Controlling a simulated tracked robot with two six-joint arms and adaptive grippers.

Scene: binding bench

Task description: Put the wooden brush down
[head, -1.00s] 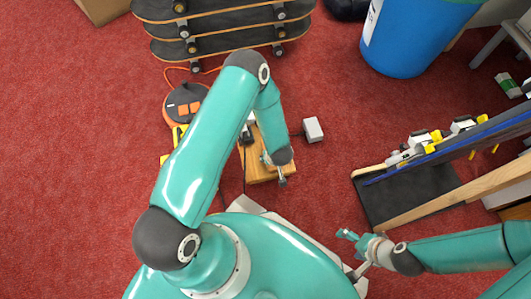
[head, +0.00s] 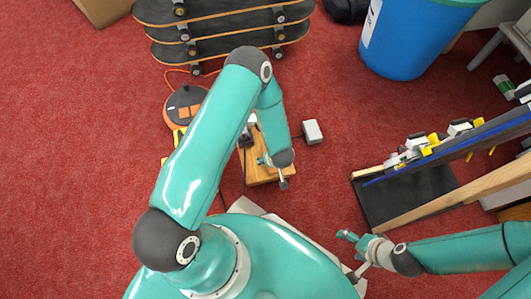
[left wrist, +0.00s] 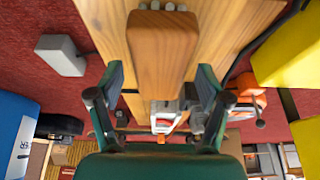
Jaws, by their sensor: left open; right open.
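The wooden brush (left wrist: 163,55) shows in the left wrist view as an orange-brown wooden block with pale round bits at its top end. It appears to lie on the light wooden board (left wrist: 220,30). My left gripper (left wrist: 162,92) is open, with one finger on each side of the brush and a visible gap at both sides. In the head view my left gripper (head: 273,172) is over the small wooden board (head: 256,172), and the arm hides much of that spot. My right gripper (head: 349,252) is open and empty at the lower right.
A white box (head: 313,131) stands on the red carpet right of the board. An orange-and-black cable reel (head: 186,104) lies to the left. Stacked skateboards (head: 225,35) and a blue bin (head: 410,40) are at the back. A black-based rack (head: 400,195) stands at right.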

